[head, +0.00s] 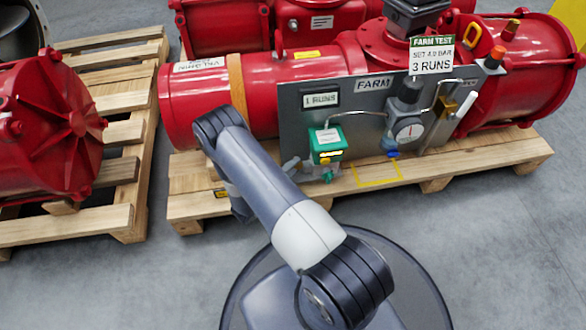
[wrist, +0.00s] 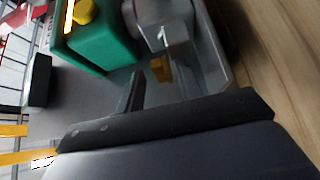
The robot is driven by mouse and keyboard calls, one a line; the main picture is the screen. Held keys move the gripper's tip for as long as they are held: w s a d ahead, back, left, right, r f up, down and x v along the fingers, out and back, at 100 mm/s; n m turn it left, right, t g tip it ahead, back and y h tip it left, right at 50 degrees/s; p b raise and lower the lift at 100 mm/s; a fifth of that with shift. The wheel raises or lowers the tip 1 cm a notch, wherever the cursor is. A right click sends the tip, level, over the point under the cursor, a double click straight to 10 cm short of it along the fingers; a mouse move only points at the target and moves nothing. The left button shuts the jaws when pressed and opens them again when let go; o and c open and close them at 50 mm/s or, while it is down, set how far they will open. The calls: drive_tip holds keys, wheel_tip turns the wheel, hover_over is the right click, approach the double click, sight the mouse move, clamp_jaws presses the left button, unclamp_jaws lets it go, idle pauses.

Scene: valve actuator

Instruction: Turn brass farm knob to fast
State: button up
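A grey panel (head: 297,122) marked FARM stands on the front of the red actuator. A green box (head: 327,145) with a yellow part sits at its lower left, and it also shows in the wrist view (wrist: 100,42). A small brass-coloured knob-like piece (wrist: 160,68) sits on a grey fitting (wrist: 153,25) beside the green box in the wrist view; I cannot read any setting on it. My gripper (head: 293,167) is low by the panel, left of the green box in the head view. In the wrist view its dark body fills the bottom.
A pressure gauge (head: 408,131) and thin metal pipes are on the panel. A counter (head: 321,100) reads 1 RUNS and a sign (head: 431,55) reads 3 RUNS. The actuator rests on a wooden pallet (head: 520,150). Another red actuator (head: 45,130) stands left. Grey floor (head: 500,250) is clear in front.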

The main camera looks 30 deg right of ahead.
drive_tip(key=shift+d, duration=0.1)
drive_tip(key=shift+c, duration=0.4)
clamp_jaws()
drive_tip(key=shift+r, duration=0.1)
drive_tip(key=shift+s+d+n+t+y, duration=0.15)
drive_tip(key=shift+n+t+y, duration=0.25)
drive_tip(key=shift+n+t, duration=0.35)
drive_tip(key=shift+s+n+t+y+p, duration=0.1)
drive_tip(key=shift+n+t+y+p, duration=0.2)
drive_tip(key=shift+n+t+y, duration=0.75)
drive_tip(key=shift+t+h, duration=0.25)
drive_tip(key=shift+t, duration=0.15)
